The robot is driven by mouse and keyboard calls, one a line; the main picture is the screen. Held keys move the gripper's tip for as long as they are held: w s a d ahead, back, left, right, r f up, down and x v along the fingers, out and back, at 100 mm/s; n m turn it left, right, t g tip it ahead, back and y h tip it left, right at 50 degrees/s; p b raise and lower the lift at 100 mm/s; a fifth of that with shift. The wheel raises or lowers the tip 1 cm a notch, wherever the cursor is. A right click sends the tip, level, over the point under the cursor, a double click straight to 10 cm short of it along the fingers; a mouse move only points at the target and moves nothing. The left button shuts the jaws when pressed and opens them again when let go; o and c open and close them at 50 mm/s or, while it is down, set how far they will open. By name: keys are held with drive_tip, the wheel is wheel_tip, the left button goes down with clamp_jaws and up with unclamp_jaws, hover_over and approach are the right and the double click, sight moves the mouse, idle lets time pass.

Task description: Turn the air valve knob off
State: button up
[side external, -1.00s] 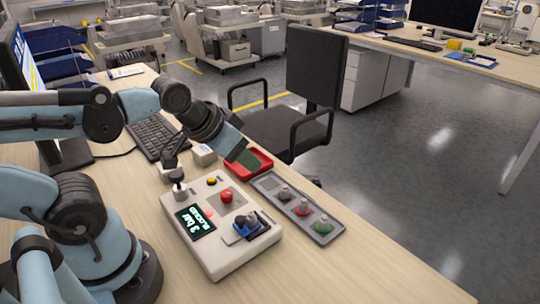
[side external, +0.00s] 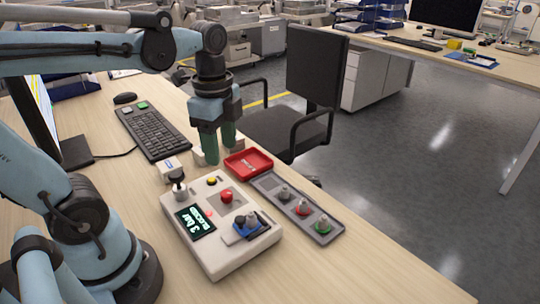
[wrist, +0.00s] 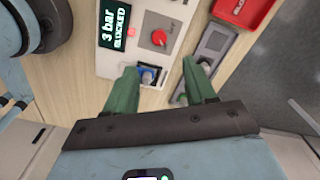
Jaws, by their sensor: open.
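A pale control box (side external: 210,250) lies on the desk, with a display (side external: 195,222) reading "3 bar" and "BLOCKED". On its top are a round red knob (side external: 226,196) on a grey plate, a yellow button (side external: 212,181), a dark upright knob (side external: 178,188) and a blue fitting (side external: 247,229) with grey knobs. I cannot tell for certain which is the air valve knob. My gripper (side external: 219,152) points down beyond the box, open and empty, touching none of the knobs. In the wrist view, the red knob (wrist: 159,38) shows ahead of the open green fingers (wrist: 160,78).
A red tray (side external: 249,163) lies behind the box. A grey strip (side external: 324,238) with several knobs lies to its right, near the desk edge. A small white box (side external: 170,168) and a keyboard (side external: 152,134) are at the left. A black chair (side external: 285,135) stands beyond the edge.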

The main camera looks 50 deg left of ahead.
sight(226, 193)
drive_tip(key=shift+f, duration=6.05)
drive_tip(key=shift+c, duration=0.3)
clamp_jaws()
